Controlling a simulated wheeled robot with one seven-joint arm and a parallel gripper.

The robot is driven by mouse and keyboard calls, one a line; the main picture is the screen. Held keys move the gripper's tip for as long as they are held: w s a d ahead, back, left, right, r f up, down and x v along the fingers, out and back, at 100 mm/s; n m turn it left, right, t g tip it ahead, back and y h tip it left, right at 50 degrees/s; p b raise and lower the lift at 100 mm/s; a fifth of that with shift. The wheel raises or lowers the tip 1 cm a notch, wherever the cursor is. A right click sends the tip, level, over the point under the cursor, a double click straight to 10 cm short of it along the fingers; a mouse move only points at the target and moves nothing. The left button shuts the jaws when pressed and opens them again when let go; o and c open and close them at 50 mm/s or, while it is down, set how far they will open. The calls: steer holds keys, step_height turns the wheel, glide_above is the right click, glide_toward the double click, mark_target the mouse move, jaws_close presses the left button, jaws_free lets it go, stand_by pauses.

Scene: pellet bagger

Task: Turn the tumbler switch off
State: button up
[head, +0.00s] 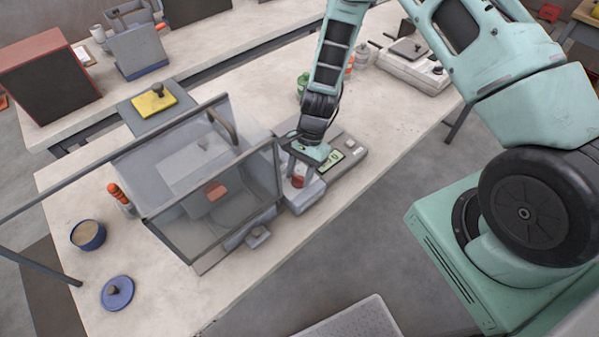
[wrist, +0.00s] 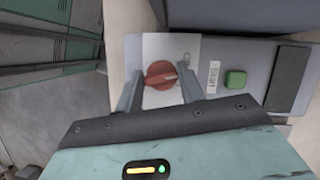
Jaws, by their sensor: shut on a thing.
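The tumbler switch is a red rotary knob (wrist: 161,73) on a pale plate of the grey control panel (wrist: 212,62). Its light pointer mark points right, slightly up, in the wrist view. It shows as a small red spot (head: 298,182) in the head view, beside the clear-walled machine. My gripper (wrist: 160,82) reaches down over the panel, one finger on each side of the knob, and is shut on it. In the head view my gripper (head: 299,167) partly covers the panel.
A green button (wrist: 235,79) labelled Start and a dark square (wrist: 289,77) sit right of the knob. The clear enclosure (head: 215,180) stands close left of my gripper. A blue pot (head: 88,235) and blue lid (head: 117,293) lie at the table's left end.

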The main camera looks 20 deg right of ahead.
steer(key=shift+n+g+h+b, duration=0.4)
steer(key=shift+n+b, duration=0.15)
steer(key=shift+n, duration=0.95)
steer(key=o, duration=1)
steer(key=shift+w+r, duration=0.1)
steer(key=b+v, duration=0.5)
steer(key=v, duration=1.2)
